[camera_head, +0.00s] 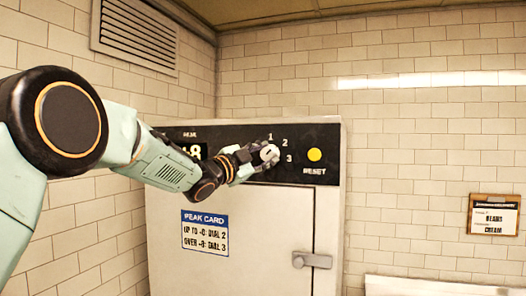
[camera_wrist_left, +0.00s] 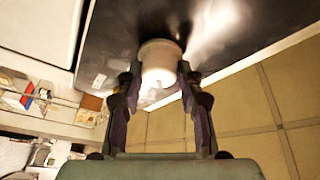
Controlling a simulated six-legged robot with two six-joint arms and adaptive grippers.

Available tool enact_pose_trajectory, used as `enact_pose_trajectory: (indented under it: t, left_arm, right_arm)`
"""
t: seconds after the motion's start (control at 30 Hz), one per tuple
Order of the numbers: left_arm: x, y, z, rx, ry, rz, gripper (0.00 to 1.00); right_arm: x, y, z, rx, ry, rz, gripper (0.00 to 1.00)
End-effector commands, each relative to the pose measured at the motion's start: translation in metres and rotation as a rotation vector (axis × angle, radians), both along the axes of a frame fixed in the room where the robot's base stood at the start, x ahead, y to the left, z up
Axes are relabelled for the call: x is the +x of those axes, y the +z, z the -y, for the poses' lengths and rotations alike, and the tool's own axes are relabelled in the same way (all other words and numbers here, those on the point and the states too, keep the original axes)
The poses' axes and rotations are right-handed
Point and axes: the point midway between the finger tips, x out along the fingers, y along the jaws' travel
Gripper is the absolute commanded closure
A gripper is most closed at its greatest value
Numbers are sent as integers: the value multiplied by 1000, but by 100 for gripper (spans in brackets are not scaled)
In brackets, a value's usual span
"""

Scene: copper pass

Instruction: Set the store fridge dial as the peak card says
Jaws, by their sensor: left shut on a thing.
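The store fridge (camera_head: 250,235) is a white cabinet with a black panel (camera_head: 325,135) along its top. The white round dial (camera_head: 270,154) sits on the panel, with marks 1, 2 and 3 around its upper right side. My left gripper (camera_head: 262,155) is shut on the dial, which shows between its two fingers (camera_wrist_left: 160,85) in the left wrist view. Which mark the dial points to is unclear. The peak card (camera_head: 205,233) on the door has lines for dial 2 and dial 3; its limit figures are blurred. A display (camera_head: 195,151) shows an 8, partly hidden by my arm. My right gripper is out of view.
A yellow reset button (camera_head: 314,155) is right of the dial. The fridge door handle (camera_head: 312,260) sticks out below. A vent (camera_head: 135,30) is high on the left wall. A framed sign (camera_head: 493,215) hangs on the tiled right wall.

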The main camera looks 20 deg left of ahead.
Motion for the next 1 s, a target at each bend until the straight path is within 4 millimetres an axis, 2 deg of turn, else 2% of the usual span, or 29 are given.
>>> enact_pose_trajectory:
  t: [0.3,0.77,0.8,1.0]
  left_arm:
    - [0,3,0,89,0,9,95]
    - [0,5,-1,98,2,12,95]
    - [0,5,-1,98,1,13,61]
    - [0,4,-1,98,1,10,44]
  right_arm:
    - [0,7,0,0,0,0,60]
    - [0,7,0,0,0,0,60]
    - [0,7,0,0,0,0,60]
    - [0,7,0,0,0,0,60]
